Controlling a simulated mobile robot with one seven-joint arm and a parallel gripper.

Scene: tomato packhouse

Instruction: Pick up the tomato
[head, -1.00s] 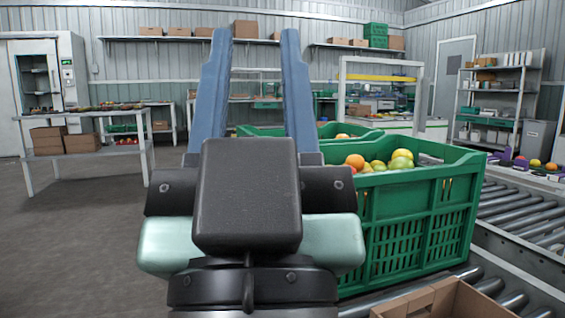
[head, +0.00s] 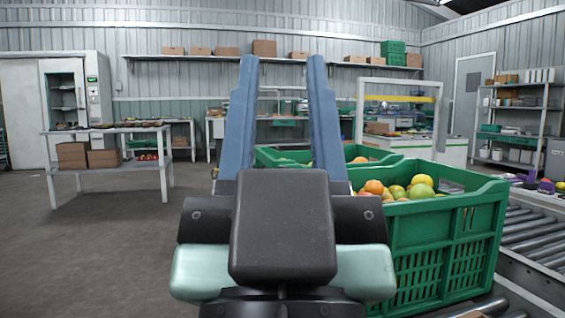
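Several tomatoes, orange-red (head: 373,187) and yellow-green (head: 421,190), lie heaped in a green slatted crate (head: 430,222) at right of centre. Which one is meant I cannot tell. My gripper (head: 284,62) is in the middle of the view, with two long blue fingers pointing up and away from me. The fingers are well apart with nothing between them, so it is open and empty. It appears to the left of the heaped tomatoes. My gripper's body hides the crate's left side.
A second green crate (head: 287,156) with an orange fruit stands behind. A roller conveyor (head: 535,232) runs at the right. A white table (head: 105,131) with cardboard boxes (head: 88,156) below stands at the left. The grey floor (head: 95,255) at left is clear.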

